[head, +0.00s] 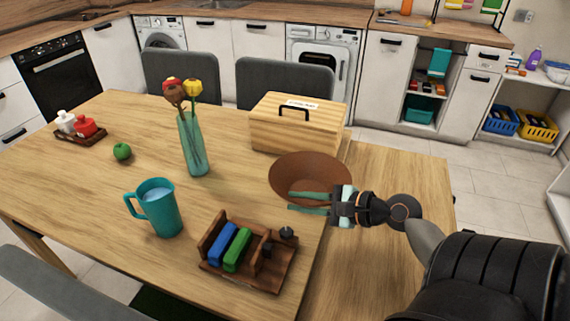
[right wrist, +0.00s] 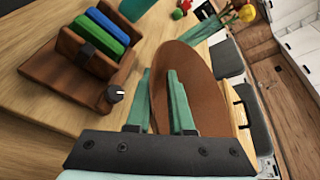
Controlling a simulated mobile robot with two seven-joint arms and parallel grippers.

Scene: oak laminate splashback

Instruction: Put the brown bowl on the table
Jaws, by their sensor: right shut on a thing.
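The brown bowl (head: 297,172) is at the right part of the wooden table (head: 95,180) in the head view, in front of the wooden bread box. My right gripper (head: 309,202) is shut on the bowl's near rim, with its green fingers at the wall. In the right wrist view the bowl (right wrist: 192,75) appears tilted beyond the fingers (right wrist: 165,100), which lie along its side. I cannot tell whether the bowl's base touches the table. My left gripper is not in view.
A wooden holder (head: 270,278) with blue and green blocks stands close to the right gripper. A teal jug (head: 155,208), a vase of flowers (head: 193,145), a green apple (head: 122,151) and a bread box (head: 297,125) stand on the table.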

